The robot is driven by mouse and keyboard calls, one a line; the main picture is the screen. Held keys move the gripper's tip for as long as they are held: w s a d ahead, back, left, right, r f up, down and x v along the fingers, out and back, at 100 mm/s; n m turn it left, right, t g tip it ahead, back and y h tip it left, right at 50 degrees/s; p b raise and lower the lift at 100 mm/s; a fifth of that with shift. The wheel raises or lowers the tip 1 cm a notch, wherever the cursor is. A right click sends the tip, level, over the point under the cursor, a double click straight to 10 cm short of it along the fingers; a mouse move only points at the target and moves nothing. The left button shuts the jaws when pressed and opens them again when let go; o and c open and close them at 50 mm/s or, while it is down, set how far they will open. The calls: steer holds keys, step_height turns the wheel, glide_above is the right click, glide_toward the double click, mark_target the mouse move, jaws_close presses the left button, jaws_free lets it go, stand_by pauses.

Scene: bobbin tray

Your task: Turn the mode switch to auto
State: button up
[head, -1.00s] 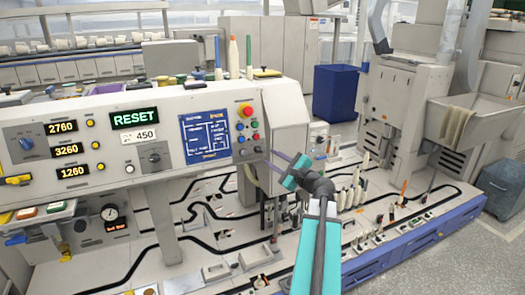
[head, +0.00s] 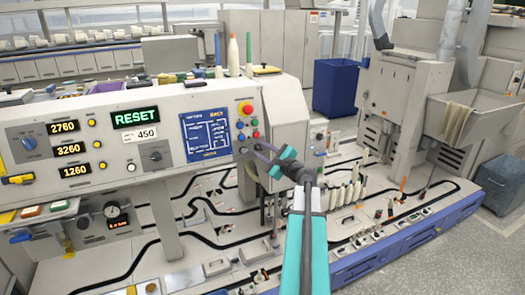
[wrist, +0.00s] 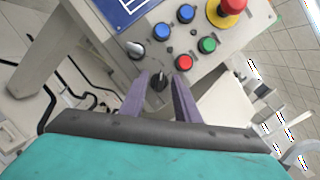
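A control panel (head: 172,160) faces me, with a button cluster at its right end. Low in that cluster are two rotary knobs: a silver one (wrist: 134,49) and a black one (wrist: 160,82). I cannot read any label, so I cannot tell which is the mode switch. My gripper (head: 264,150) is at the panel's lower right corner. In the wrist view its two purple fingers (wrist: 161,85) are apart, one on each side of the black knob. A gap shows on both sides, and I cannot tell how deep the fingers reach.
Close above the fingers are a red button (wrist: 184,62), a green button (wrist: 207,45), blue buttons (wrist: 162,31) and a big red emergency stop (wrist: 229,9). A blue screen (head: 206,137) lies to the left. Bobbins (head: 352,193) stand on the deck to the right.

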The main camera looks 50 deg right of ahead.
jaws_close()
